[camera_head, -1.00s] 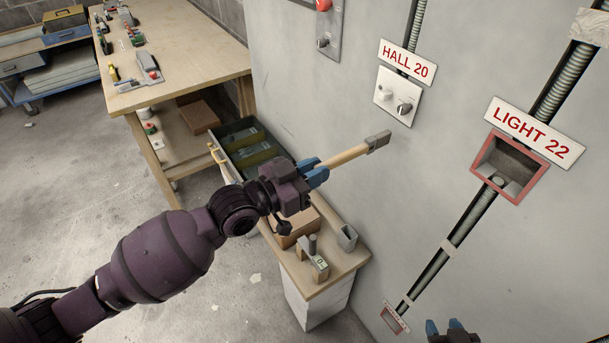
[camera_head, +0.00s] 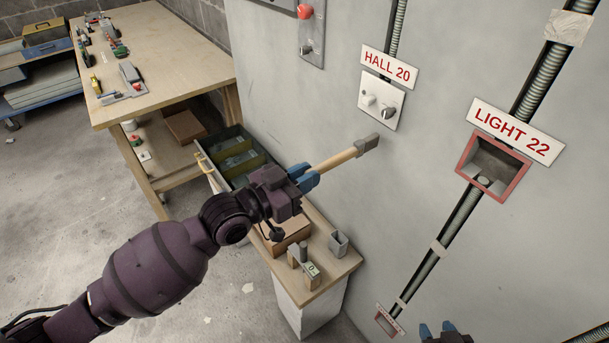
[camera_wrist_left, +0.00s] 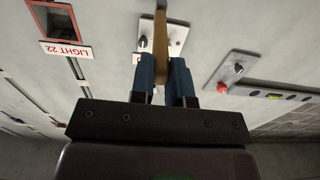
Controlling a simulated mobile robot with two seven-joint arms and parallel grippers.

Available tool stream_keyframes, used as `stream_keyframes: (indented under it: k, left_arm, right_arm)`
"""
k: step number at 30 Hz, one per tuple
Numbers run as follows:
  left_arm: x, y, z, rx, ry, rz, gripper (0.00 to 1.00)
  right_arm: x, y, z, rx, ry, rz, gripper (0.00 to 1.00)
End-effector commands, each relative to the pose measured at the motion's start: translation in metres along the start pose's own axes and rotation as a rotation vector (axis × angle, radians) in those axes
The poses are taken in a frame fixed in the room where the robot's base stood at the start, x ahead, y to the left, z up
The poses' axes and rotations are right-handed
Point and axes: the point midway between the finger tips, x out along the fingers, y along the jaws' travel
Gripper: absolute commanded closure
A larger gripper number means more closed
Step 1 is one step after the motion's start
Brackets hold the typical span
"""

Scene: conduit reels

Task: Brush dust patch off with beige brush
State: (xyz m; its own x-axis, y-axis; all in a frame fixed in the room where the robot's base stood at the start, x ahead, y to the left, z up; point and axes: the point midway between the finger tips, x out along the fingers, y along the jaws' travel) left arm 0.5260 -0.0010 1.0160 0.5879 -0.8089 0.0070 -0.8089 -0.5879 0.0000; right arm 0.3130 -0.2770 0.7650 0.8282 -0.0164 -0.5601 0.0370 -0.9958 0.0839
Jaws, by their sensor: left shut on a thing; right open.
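My left gripper (camera_head: 303,177) is shut on the beige handle of the brush (camera_head: 335,160). The brush points right and slightly up, its grey end (camera_head: 367,144) just below the HALL 20 switch plate (camera_head: 381,100) in the picture. Contact with the wall cannot be told. In the left wrist view the handle (camera_wrist_left: 160,38) stands between the blue fingers (camera_wrist_left: 161,80). A pale, speckled patch (camera_head: 567,27) crosses the conduit at the upper right; it may be the dust patch, but I cannot be sure. My right gripper (camera_head: 437,331) is open at the bottom edge, mostly out of frame.
The grey wall (camera_head: 300,110) carries the HALL 20 sign, the LIGHT 22 sign (camera_head: 515,131), a red-framed box (camera_head: 492,165) and conduits. A small stand (camera_head: 315,290) with a carton and blocks is below the left arm. A wooden workbench (camera_head: 170,65) stands behind left.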

Motion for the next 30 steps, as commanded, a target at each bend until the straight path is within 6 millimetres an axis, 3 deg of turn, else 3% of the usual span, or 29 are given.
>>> stream_keyframes:
  k: [30]
  left_arm:
    - [0.011, 0.0, 0.0, 0.001, 0.001, 0.0, 1.0]
  right_arm:
    - [0.004, -0.001, -0.006, -0.002, 0.012, -0.002, 0.57]
